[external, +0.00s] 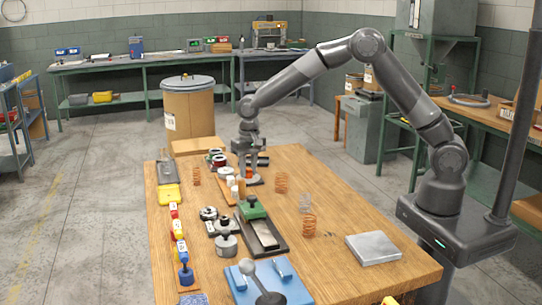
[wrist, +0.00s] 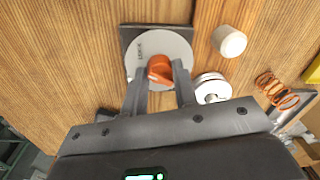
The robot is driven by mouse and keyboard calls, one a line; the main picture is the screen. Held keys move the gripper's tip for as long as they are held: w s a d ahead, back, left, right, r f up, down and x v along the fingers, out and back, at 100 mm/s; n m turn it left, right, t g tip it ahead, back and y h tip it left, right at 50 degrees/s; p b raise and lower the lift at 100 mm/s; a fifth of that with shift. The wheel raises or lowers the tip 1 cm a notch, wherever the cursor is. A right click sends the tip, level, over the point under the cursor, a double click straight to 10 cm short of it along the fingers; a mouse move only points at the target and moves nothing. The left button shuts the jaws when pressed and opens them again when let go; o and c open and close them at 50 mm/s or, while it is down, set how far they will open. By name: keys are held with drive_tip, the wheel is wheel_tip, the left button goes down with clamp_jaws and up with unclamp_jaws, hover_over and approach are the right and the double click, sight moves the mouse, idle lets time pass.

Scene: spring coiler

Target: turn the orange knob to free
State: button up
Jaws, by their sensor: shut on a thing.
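The plate lies on a dark square base (wrist: 126,34) on the wooden table. My gripper (wrist: 160,66) has one finger on each side of the knob and is shut on it. In the external view my gripper (external: 251,176) points down at the far middle of the table.
A white cylinder (wrist: 229,41) and stacked silver discs (wrist: 211,88) stand close to the right of the dial in the wrist view. Copper springs (external: 281,182), a green-topped block (external: 253,209) and a metal plate (external: 373,248) are on the table (external: 345,219).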

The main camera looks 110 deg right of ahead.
sight(248, 171)
drive_tip(key=n, duration=1.1)
drive_tip(key=shift+n, duration=0.4)
idle(0.3)
drive_tip(key=o, duration=1)
drive_tip(key=r, duration=1)
drive_tip(key=shift+d+r, duration=0.3)
drive_tip(key=shift+r, duration=0.05)
